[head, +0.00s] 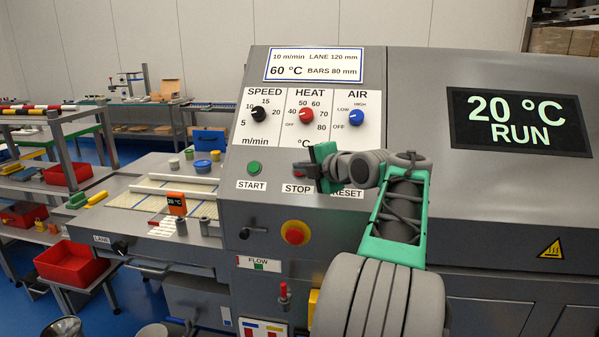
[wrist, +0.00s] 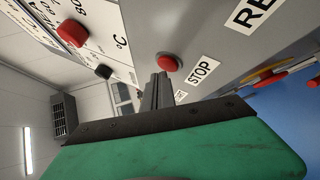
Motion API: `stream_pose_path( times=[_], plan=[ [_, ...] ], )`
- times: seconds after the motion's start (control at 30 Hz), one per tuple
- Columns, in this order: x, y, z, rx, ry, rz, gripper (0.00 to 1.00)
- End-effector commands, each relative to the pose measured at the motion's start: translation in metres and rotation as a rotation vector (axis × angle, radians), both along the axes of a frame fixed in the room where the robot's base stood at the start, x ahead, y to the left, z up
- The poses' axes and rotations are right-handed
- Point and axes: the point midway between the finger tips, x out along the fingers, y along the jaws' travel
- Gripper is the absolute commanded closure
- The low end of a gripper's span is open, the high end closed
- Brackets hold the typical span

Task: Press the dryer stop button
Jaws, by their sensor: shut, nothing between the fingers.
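The red stop button (head: 297,173) sits on the dryer's grey front panel above the STOP label (head: 294,188). My gripper (head: 322,168) is in front of the panel, just right of the button and partly covering it. The dryer display (head: 514,121) reads 20 °C RUN.
The green start button (head: 254,168) is left of the stop button. SPEED (head: 259,114), HEAT (head: 306,115) and AIR (head: 356,117) knobs are above. A red-and-yellow button (head: 295,233) is below. My arm covers part of the RESET label (head: 348,194).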

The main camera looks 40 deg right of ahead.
Motion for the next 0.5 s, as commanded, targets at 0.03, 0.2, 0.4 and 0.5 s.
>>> stream_pose_path(
  times=[0.03,0.2,0.4,0.5],
  plan=[
    [0.0001,0.0000,-0.0003,0.000,0.000,0.000,1.00],
    [0.0032,-0.0030,-0.0059,0.000,0.000,0.000,1.00],
    [0.0055,-0.0052,-0.0061,0.000,0.000,0.000,1.00],
    [0.0055,-0.0052,-0.0062,0.000,0.000,0.000,1.00]
  ],
)
